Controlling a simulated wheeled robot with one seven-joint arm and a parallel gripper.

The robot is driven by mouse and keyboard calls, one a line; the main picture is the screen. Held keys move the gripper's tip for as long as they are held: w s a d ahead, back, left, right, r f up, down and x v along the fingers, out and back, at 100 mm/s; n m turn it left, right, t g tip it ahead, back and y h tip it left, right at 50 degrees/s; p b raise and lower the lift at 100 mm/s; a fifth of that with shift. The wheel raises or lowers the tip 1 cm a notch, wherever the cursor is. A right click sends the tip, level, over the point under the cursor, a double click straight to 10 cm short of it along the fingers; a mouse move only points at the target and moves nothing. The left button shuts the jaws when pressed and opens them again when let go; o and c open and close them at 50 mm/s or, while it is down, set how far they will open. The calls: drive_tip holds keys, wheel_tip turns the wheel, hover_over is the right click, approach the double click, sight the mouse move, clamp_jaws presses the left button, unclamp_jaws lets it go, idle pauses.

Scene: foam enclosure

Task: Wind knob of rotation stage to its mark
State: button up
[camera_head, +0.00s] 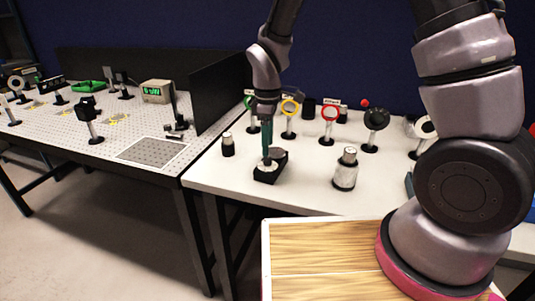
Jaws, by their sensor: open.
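The rotation stage (266,177) appears to be the small black block on the white table, with a pale round top. My gripper (267,157) points straight down over it, with its tip at or just above the pale top. The jaws are open, though the fingers look narrow from here. I cannot tell whether they touch the knob. The knob and its mark are too small or hidden to make out.
A silver-topped jar (345,170) stands right of the stage, and a smaller dark bottle (228,146) stands left. A perforated optical table (140,125) with a black panel (222,85) lies left. The white table's front is clear.

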sight(268, 158)
drive_tip(key=shift+f, duration=2.2)
clamp_jaws()
drive_tip(key=m, duration=1.1)
drive_tip(key=shift+m, duration=0.4)
